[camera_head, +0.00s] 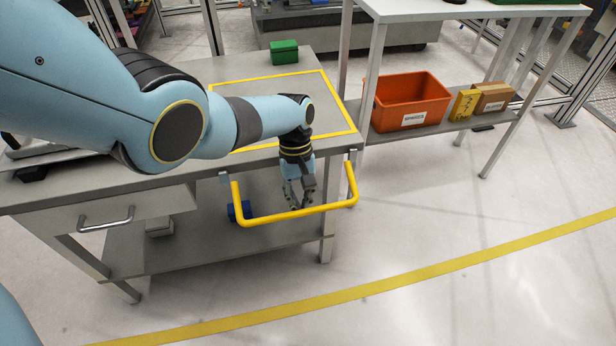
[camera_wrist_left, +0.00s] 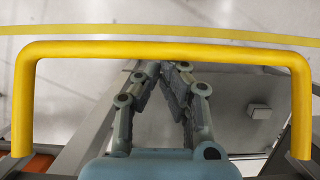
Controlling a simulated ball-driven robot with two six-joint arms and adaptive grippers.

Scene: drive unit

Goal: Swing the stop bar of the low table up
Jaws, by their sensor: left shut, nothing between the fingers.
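The stop bar (camera_head: 272,217) is a yellow U-shaped bar mounted at the front edge of the low table (camera_head: 250,66). In the head view it hangs out in front, its crosspiece below the tabletop level. In the left wrist view the bar (camera_wrist_left: 90,49) spans the upper part, with its two arms at the sides. My left gripper (camera_head: 299,204) points down between the table edge and the crosspiece, shut and empty. Its fingertips (camera_wrist_left: 165,68) lie close to the crosspiece; whether they touch it I cannot tell. My right gripper is out of view.
A green box (camera_head: 284,52) stands on the tabletop, which has a yellow outline. A drawer handle (camera_head: 106,219) is at the front left. A blue object (camera_head: 239,211) shows behind the bar. An orange bin (camera_head: 410,100) stands on the neighbouring rack. The floor in front is clear.

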